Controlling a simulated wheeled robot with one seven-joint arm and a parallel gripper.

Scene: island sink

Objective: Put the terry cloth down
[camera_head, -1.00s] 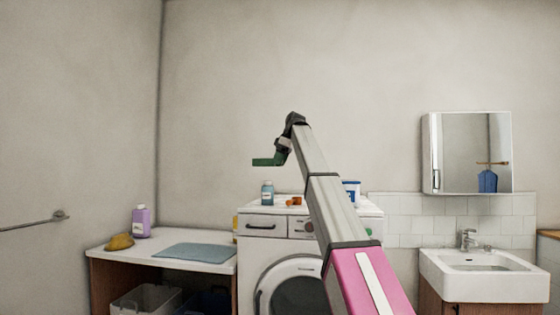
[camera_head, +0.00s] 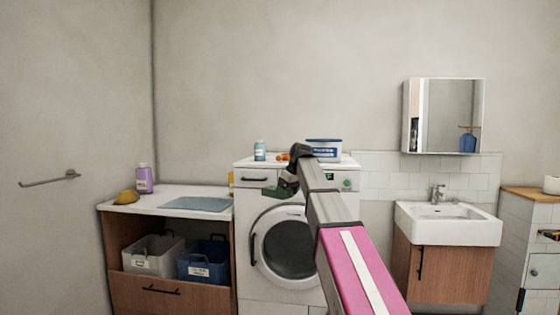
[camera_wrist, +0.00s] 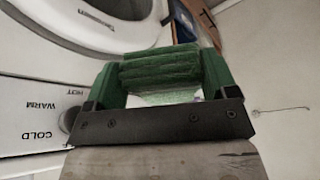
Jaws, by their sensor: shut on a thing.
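My gripper (camera_head: 280,189) is in front of the upper part of the washing machine, below its top edge, with the arm reaching in from the lower right. In the wrist view my gripper (camera_wrist: 163,75) is shut on a green, ribbed, folded cloth (camera_wrist: 160,66), which appears to be the terry cloth. The cloth lies between the two green fingers. In the head view cloth and green fingers blend together, too small to tell apart.
The white washing machine (camera_head: 252,222) carries a bottle (camera_head: 260,151), orange items and a tub (camera_head: 323,150). Left of it, a counter (camera_head: 150,203) holds a blue-grey mat (camera_head: 199,204), a purple bottle (camera_head: 145,179) and a yellow-brown item (camera_head: 126,197). Grey (camera_head: 152,257) and blue (camera_head: 203,262) bins sit below.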

